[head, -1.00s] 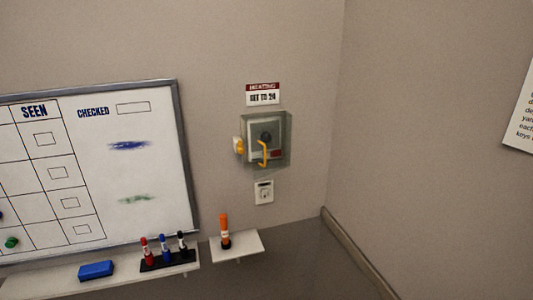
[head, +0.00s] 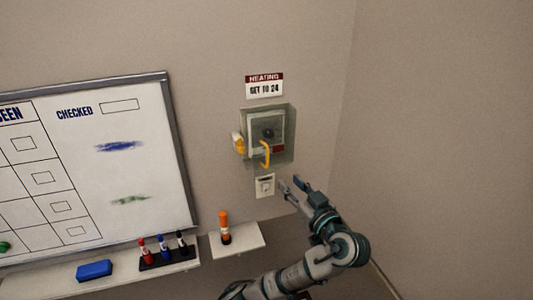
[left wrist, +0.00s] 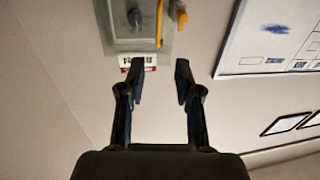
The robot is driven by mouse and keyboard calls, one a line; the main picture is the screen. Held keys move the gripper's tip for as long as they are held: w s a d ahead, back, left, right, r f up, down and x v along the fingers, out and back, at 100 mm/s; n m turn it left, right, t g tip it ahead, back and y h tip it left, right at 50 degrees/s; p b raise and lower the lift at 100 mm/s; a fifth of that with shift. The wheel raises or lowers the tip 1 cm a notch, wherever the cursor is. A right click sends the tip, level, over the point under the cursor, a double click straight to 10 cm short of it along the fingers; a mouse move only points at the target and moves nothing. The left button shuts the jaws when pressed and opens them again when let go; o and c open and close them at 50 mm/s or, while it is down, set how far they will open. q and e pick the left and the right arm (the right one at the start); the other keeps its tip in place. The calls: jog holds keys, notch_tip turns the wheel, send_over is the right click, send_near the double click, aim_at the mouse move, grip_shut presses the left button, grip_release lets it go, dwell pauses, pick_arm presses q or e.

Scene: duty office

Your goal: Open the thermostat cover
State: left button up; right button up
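The thermostat (head: 261,127) is on the wall under a clear greenish cover (head: 288,120), which looks closed. A yellow handle (head: 265,153) is on the cover's front, and a yellow part (head: 238,144) sits at its left side. A dark dial (head: 268,133) shows inside. My left gripper (head: 291,183) is open and empty, below and right of the cover and apart from it. In the left wrist view my open fingers (left wrist: 160,68) point toward the cover (left wrist: 120,35) and its yellow handle (left wrist: 159,22), which are cut off at the top edge. My right gripper is not seen.
A heating sign (head: 264,85) is above the cover and a small white wall plate (head: 265,186) below it. A whiteboard (head: 120,165) with a marker ledge is at left; a wall corner is at right.

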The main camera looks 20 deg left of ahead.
aim_at(267, 165)
pick_arm(q)
jog(key=p+x, duration=0.3)
jog(key=x, duration=1.2)
jog(key=shift+d+f, duration=0.1)
jog(key=shift+s+d, duration=0.1)
grip_shut()
